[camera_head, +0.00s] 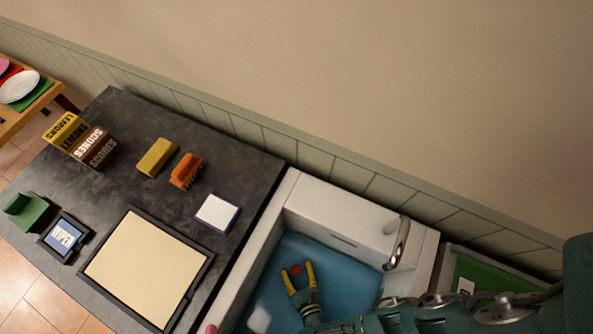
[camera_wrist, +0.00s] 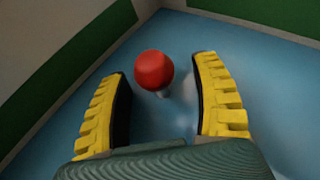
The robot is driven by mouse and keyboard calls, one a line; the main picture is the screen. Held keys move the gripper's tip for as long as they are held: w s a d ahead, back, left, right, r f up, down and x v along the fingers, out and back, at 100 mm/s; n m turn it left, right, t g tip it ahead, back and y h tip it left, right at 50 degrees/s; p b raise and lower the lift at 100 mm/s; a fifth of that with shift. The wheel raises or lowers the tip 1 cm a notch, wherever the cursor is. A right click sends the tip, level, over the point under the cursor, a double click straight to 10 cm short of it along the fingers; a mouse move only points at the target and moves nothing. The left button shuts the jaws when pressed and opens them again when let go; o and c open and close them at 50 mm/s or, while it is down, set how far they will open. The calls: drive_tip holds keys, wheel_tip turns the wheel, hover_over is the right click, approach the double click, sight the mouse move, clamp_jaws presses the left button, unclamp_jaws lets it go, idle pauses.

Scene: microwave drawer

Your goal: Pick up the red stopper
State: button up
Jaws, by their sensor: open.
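The red stopper (camera_head: 296,270) is in the blue-floored sink (camera_head: 345,270), close to the tips of my gripper. In the wrist view the red stopper (camera_wrist: 154,70) shows a round red top with a short pale stem below it. My gripper (camera_head: 297,278) has yellow ridged fingers and reaches down into the sink. In the wrist view my gripper (camera_wrist: 160,78) is open, with one finger to the left and one to the right of the stopper. Neither finger visibly touches it.
A chrome faucet (camera_head: 398,243) rises at the sink's right side. The sink's white rim (camera_head: 340,207) surrounds the basin. A dark counter (camera_head: 130,190) to the left holds boxes, a yellow block, an orange brush and a framed board. The basin floor around the stopper looks clear.

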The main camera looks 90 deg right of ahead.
clamp_jaws()
wheel_tip(320, 180, up, 10)
drive_tip(key=p, duration=0.5)
drive_tip(key=c, duration=1.1)
unclamp_jaws()
drive_tip(key=o, duration=1.4)
